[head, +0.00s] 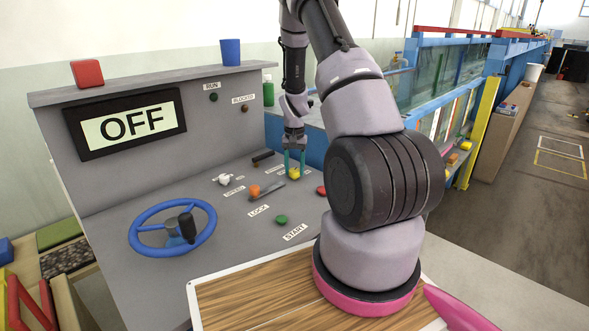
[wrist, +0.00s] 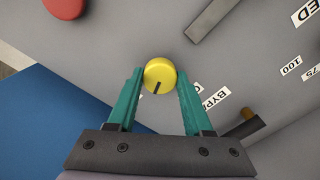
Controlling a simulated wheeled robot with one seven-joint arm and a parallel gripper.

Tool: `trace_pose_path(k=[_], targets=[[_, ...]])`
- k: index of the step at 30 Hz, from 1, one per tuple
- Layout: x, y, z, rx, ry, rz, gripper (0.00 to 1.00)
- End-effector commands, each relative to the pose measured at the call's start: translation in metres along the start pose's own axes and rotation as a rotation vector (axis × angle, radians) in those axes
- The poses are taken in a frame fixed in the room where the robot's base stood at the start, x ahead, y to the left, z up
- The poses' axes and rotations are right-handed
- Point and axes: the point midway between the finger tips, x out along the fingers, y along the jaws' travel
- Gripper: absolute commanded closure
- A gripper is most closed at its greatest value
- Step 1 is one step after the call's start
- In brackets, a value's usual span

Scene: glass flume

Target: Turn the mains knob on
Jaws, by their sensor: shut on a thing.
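A yellow round knob (wrist: 158,70) with a short dark pointer mark sits on the grey sloping console (head: 222,205). In the head view the yellow knob (head: 293,174) is at the console's back right. My gripper (head: 295,168) reaches down to it from above. In the wrist view the teal fingers of my gripper (wrist: 159,76) are shut on the knob, one on each side. The mark points down and slightly left in that view. No mains label is readable; a label starting "BYP" (wrist: 214,98) is partly hidden by a finger. The display (head: 130,125) reads OFF.
A blue handwheel (head: 172,228), a white tap-like handle (head: 225,179), an orange-ended lever (head: 255,190), a green START button (head: 281,219) and a red button (head: 321,190) share the console. A dark bar handle (head: 263,156) stands close left of the gripper. RUN and BLOCKED lamps look dark.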

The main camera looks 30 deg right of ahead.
Motion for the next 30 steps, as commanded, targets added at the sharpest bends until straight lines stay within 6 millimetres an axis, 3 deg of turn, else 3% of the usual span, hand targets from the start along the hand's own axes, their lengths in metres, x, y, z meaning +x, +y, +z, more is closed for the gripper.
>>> trace_pose_path(k=[13, 30], targets=[[-0.0005, 0.0, -0.0007, 0.296, 0.002, 0.0, 1.0], [-0.0005, -0.0002, -0.0007, 0.377, 0.002, -0.001, 1.0]])
